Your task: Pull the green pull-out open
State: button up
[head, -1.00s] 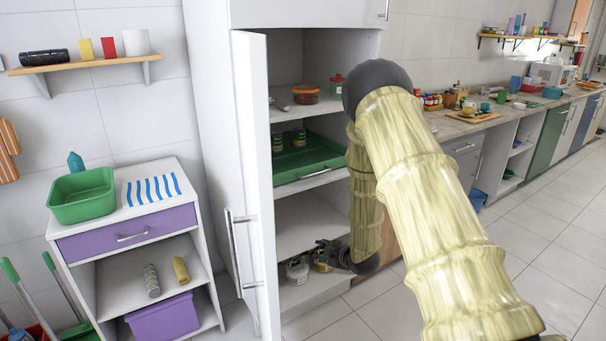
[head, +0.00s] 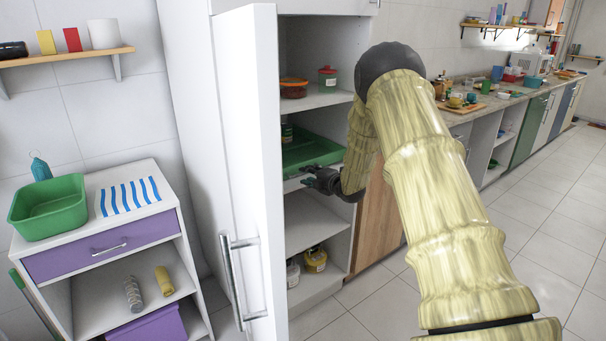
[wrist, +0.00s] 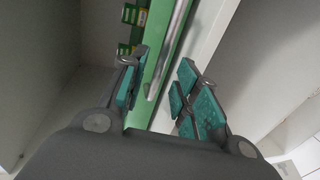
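The green pull-out (head: 312,152) sits in the tall white cabinet, between a shelf above and a shelf below. Its green front (wrist: 165,35) and silver bar handle (wrist: 176,52) cross the upper middle of the wrist view. My gripper (head: 309,177) is at the front of the pull-out, at about handle height. In the wrist view my gripper (wrist: 160,72) is open, with teal finger pads to either side of the handle's line. I cannot tell whether a finger touches the handle.
The tall cabinet's white door (head: 247,170) stands open left of my gripper. Above the pull-out are an orange-lidded container (head: 293,88) and a red-lidded jar (head: 327,77). Jars (head: 315,260) stand on the bottom shelf. The floor at right is clear.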

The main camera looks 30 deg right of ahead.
jog(key=shift+x, duration=1.95)
grip_shut()
